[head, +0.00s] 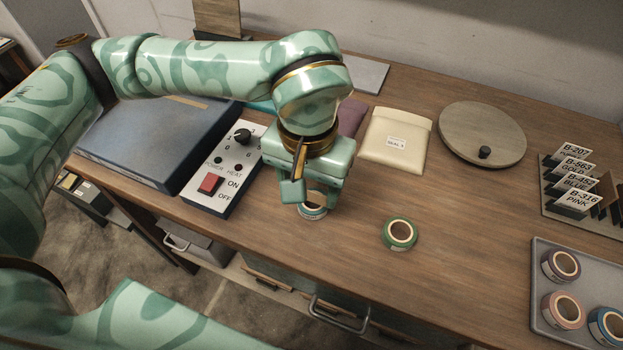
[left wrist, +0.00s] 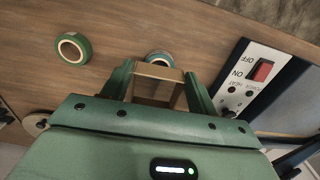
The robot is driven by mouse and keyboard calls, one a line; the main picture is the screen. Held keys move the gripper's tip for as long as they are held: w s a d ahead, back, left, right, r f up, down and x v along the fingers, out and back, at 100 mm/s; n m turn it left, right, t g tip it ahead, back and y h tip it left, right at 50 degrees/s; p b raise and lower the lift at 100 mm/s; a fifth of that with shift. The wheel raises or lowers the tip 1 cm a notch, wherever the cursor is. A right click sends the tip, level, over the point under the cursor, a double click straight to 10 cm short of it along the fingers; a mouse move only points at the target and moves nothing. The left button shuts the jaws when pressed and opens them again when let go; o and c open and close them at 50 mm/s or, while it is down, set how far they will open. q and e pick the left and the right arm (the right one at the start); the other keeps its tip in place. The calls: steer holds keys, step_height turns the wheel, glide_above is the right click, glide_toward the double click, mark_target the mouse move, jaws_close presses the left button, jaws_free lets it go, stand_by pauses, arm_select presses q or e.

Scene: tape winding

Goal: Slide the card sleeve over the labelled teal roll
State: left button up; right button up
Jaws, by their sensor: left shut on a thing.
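My left gripper (head: 312,200) points down at the table's front edge, beside the switch box. It is shut on a tan card sleeve; the left wrist view shows this square, open-looking sleeve (left wrist: 158,71) between the two fingers (left wrist: 160,88). The teal roll (head: 312,212), with a white band, stands right below the gripper and is partly hidden by it. In the left wrist view the roll (left wrist: 160,57) shows just past the sleeve's edge. I cannot tell whether the sleeve touches or surrounds it. My right gripper is not in view.
A green roll (head: 399,233) lies to the right on clear wood. The switch box (head: 222,178) is close on the left. A cream pouch (head: 396,145), a round turntable (head: 482,133), label cards (head: 575,180) and a grey tray (head: 543,300) with several rolls stand farther right.

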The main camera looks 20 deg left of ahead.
arm_select(q)
steer(key=f, duration=0.1)
steer(key=f+b, duration=0.1)
steer(key=f, duration=0.1)
steer(key=shift+w+a+f+b, duration=0.1)
steer(key=shift+w+a+b, duration=0.05)
steer(key=shift+a+b, duration=0.15)
step_height(320, 180, down, 2)
steer(key=shift+f+b, duration=0.1)
steer(key=shift+b, duration=0.55)
steer(key=shift+f+b, duration=0.35)
steer(key=shift+f, duration=0.1)
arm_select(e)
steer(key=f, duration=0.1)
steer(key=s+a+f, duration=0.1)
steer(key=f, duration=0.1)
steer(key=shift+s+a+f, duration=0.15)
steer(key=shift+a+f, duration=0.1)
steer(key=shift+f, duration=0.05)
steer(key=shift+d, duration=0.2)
arm_select(q)
steer(key=o, duration=1)
steer(key=shift+r, duration=0.1)
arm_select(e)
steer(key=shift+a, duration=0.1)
